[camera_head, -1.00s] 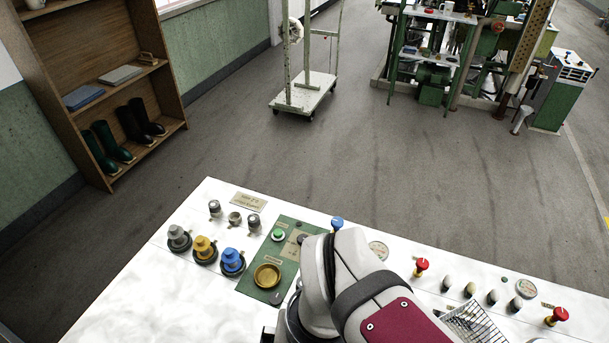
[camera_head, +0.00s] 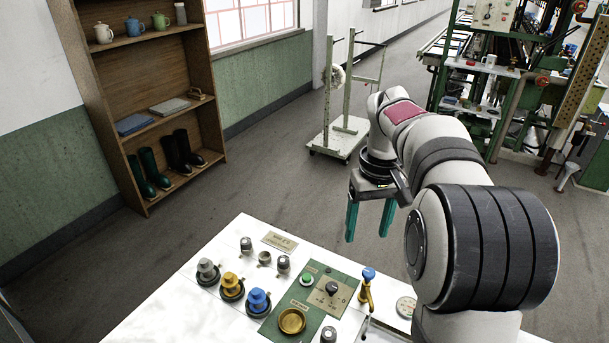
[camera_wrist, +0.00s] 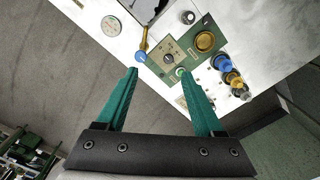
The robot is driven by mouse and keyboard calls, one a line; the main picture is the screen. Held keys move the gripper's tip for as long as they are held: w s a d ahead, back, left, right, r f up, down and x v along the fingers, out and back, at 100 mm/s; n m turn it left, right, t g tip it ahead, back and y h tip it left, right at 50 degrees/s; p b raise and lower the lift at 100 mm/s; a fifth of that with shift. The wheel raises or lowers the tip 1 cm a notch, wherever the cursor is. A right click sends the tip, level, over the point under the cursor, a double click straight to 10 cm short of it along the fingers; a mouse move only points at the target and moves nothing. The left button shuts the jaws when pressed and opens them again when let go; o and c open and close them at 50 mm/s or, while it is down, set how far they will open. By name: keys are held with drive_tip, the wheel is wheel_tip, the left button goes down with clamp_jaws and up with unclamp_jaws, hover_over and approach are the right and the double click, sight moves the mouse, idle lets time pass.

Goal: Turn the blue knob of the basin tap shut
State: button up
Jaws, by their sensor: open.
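The brass tap (camera_head: 366,293) stands upright near the back edge of the white basin top and carries a small blue knob (camera_head: 368,274). The tap's blue knob also shows in the wrist view (camera_wrist: 141,57), just beyond the left fingertip. My gripper (camera_head: 369,228) has two teal fingers, points down, and is open and empty. In the head view it appears above the tap, apart from it. It also shows in the wrist view (camera_wrist: 160,73), with the fingers well spread.
Left of the tap is a green panel (camera_head: 275,325) with a green button, a dark selector and a brass dish (camera_head: 292,321). Grey, yellow and larger blue (camera_head: 258,301) knobs stand further left. A round gauge (camera_head: 406,307) is right of the tap. A shelf (camera_head: 85,60) stands behind.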

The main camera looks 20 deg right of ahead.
approach(369, 272)
drive_tip(key=shift+n, duration=0.4)
wheel_tip(369, 272, down, 8)
drive_tip(key=shift+f, duration=0.25)
drive_tip(key=shift+w, duration=0.1)
clamp_jaws()
